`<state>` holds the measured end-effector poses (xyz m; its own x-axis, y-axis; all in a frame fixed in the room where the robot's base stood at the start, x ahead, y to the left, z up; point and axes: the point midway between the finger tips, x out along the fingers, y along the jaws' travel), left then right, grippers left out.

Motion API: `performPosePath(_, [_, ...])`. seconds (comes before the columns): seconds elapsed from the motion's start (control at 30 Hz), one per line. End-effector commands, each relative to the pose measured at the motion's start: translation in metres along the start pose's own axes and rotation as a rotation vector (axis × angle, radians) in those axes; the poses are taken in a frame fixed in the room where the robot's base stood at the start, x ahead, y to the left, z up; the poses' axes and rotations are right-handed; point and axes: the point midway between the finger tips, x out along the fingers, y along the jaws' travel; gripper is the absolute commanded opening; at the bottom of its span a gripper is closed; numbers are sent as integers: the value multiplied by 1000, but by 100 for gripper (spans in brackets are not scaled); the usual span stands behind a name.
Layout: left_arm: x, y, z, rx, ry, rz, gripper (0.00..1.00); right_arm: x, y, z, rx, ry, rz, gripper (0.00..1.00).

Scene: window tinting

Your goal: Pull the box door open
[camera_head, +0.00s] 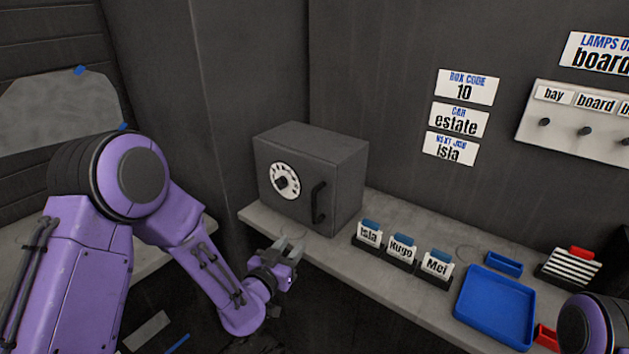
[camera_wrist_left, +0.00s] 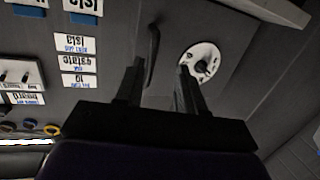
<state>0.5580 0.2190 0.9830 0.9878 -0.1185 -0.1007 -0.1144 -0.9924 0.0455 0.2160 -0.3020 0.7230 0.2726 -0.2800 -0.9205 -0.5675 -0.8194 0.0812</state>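The dark grey box (camera_head: 335,160) stands on the shelf by the wall, its door (camera_head: 268,170) shut. The door carries a white dial (camera_head: 284,181) and a black vertical handle (camera_head: 318,202). My left gripper (camera_head: 288,246) is open and empty, in front of the shelf edge, below and left of the handle. In the left wrist view, which is upside down, the handle (camera_wrist_left: 152,56) shows between the two open fingers (camera_wrist_left: 158,88), apparently beyond them. The dial (camera_wrist_left: 201,63) is beside the right finger. My right gripper is out of view.
Name card holders (camera_head: 402,252) stand right of the box, then a blue tray (camera_head: 496,308). Wall signs (camera_head: 468,87) include one reading "BOX CODE 10". A board with knobs (camera_head: 575,120) hangs at right. The shelf directly before the door is narrow and clear.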

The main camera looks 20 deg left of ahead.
Motion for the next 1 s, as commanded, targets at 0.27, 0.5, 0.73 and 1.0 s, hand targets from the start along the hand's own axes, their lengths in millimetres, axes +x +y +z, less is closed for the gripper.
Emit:
performPosePath(0.27, [32,10,-56,51,110,38,38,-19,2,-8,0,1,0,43])
performPosePath(0.5, [86,11,-61,49,106,36,38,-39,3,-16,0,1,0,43])
performPosePath(0.73, [113,12,-60,49,104,36,38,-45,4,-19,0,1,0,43])
performPosePath(1.0, [116,12,-59,49,104,36,38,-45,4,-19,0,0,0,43])
